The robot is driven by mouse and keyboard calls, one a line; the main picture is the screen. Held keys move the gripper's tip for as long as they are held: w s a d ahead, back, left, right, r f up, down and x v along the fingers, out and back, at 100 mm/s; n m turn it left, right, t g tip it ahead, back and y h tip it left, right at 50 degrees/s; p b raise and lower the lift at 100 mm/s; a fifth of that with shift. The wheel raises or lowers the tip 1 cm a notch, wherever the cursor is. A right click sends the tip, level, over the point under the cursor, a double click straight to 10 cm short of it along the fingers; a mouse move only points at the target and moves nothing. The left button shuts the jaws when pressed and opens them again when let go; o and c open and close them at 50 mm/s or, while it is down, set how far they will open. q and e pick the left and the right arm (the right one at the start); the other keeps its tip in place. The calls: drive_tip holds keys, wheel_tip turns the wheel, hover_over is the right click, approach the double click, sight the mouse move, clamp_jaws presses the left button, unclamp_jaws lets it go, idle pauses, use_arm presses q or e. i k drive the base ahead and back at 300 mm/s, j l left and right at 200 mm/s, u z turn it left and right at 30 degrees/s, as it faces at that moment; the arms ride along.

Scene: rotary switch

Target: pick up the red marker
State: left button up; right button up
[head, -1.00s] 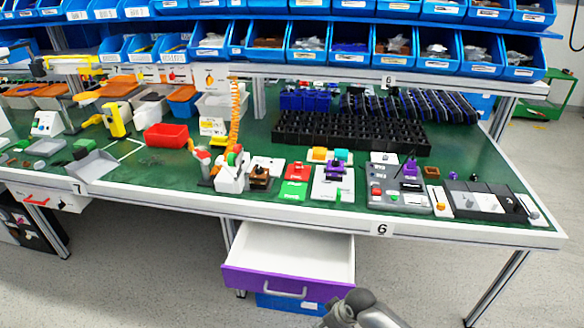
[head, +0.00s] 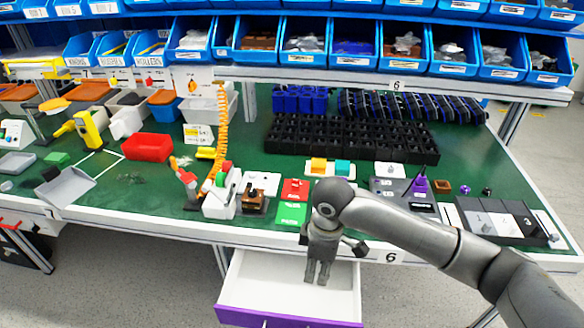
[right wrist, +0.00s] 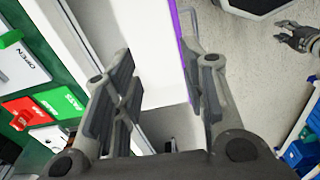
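I cannot single out a red marker for sure. A white holder (head: 221,205) on the bench has small red and green tops, too small to identify. The open drawer (head: 250,283) has a white inside and a purple front; the part behind my right arm is hidden. My right gripper (head: 317,272) points down over the drawer. In the right wrist view its fingers (right wrist: 160,95) are apart with nothing seen held, and the drawer's white surface and purple edge show between and beyond them. A dark gripper, apparently my left one (right wrist: 298,38), shows small at the right edge there.
Red and green cards (head: 294,190) lie near the bench's front edge. A grey switch panel (head: 498,221) and a control box (head: 400,190) stand to the right. A black rack (head: 350,138) and blue bins (head: 400,45) are behind. A red bin (head: 147,147) is left.

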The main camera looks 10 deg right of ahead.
sight(294, 182)
drive_tip(key=i, duration=1.35)
